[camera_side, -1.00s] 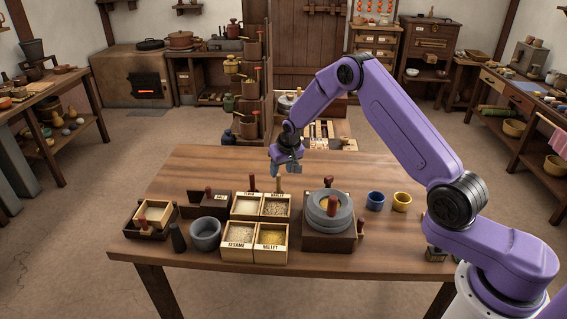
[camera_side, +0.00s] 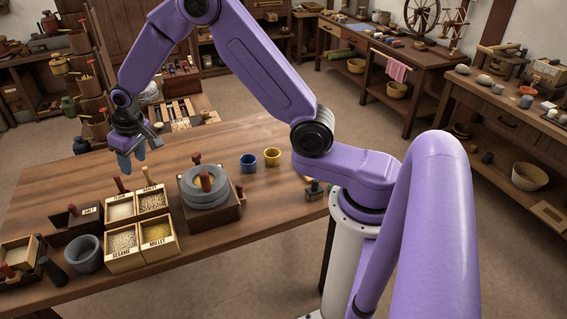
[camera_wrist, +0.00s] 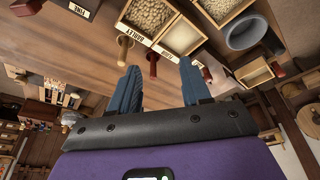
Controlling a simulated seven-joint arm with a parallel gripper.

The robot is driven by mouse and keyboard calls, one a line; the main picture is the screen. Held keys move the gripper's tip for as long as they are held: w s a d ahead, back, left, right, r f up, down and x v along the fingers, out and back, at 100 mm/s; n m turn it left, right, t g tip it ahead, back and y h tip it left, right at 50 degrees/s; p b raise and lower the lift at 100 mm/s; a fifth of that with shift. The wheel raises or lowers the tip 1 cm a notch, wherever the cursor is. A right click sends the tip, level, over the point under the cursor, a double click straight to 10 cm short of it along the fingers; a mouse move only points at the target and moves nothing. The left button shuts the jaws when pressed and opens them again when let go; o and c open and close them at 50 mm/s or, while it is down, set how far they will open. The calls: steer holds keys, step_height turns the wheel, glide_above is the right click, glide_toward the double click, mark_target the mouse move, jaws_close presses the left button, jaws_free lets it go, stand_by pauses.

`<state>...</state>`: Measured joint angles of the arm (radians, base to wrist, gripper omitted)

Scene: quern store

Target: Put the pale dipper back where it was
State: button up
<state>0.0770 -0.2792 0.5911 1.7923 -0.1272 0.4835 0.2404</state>
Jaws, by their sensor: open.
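The pale dipper (camera_side: 147,175) stands with its light wooden handle up at the back edge of the barley compartment (camera_side: 152,201). Its handle end also shows in the wrist view (camera_wrist: 124,48), left of a red handle (camera_wrist: 152,65). My gripper (camera_side: 132,161) is open and empty, above the table behind the grain boxes, to the left of the pale handle in the side view. The dipper's lower end is hidden.
A red-handled dipper (camera_side: 119,185) stands beside the pale one. The stone quern (camera_side: 205,190) is on the right, with blue (camera_side: 248,163) and yellow (camera_side: 272,157) cups beyond. A grey mortar (camera_side: 84,254) stands left. The table's back part is clear.

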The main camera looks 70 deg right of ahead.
steer(key=s+a+r+n, duration=0.2)
steer(key=s+r, duration=0.1)
steer(key=s, duration=0.2)
steer(key=s+a+r+n, duration=0.1)
steer(key=s+a+r, duration=0.15)
steer(key=s, duration=0.35)
steer(key=s+d+r+n+g, duration=0.1)
steer(key=s+d+n, duration=0.1)
steer(key=s, duration=0.8)
steer(key=s+d+r+n+g, duration=0.1)
steer(key=s+n, duration=0.3)
steer(key=s, duration=0.5)
steer(key=s+d+r+n+g, duration=0.1)
steer(key=s+d+n, duration=0.1)
steer(key=s, duration=0.8)
steer(key=shift+s+d+r+n, duration=0.35)
steer(key=shift+d+n, duration=0.05)
steer(key=shift+d, duration=0.05)
